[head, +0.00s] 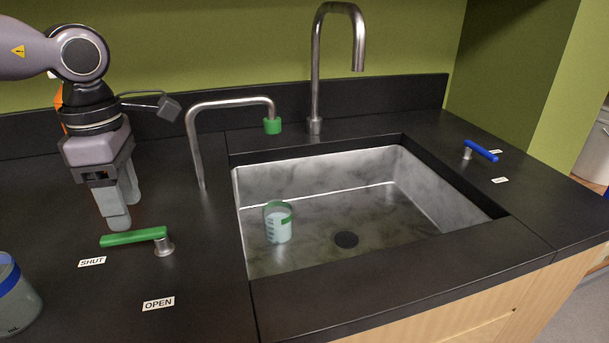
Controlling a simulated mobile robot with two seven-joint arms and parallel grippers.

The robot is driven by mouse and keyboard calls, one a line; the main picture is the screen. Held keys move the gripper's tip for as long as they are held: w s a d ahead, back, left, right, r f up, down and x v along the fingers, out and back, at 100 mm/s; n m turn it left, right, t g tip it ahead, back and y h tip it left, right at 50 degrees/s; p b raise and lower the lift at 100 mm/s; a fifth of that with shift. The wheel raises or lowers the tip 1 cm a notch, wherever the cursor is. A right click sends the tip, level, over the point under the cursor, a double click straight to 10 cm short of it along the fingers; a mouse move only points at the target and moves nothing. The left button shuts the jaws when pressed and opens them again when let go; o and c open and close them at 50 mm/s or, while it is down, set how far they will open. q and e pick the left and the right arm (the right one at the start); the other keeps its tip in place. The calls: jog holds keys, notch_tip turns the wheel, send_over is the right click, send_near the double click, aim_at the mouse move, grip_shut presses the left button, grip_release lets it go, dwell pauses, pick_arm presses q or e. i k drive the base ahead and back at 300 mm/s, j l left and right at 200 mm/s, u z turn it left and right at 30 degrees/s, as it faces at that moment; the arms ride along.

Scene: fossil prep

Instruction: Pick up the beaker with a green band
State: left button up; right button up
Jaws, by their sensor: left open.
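The beaker with a green band (277,226) stands upright on the floor of the metal sink, near its left side. It is see-through, with markings on its side and pale contents in its lower part. My left gripper (126,212) points down over the black counter, left of the sink and just behind the green lever handle. It is open and holds nothing that I can see. It is well to the left of the beaker, with the sink's left rim between them. My right gripper is not in view.
A blue lever (481,151) is at right. A blue-banded beaker (18,303) stands front left.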

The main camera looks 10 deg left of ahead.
aim_at(277, 213)
jog(key=k+l, duration=0.8)
jog(key=l, duration=0.15)
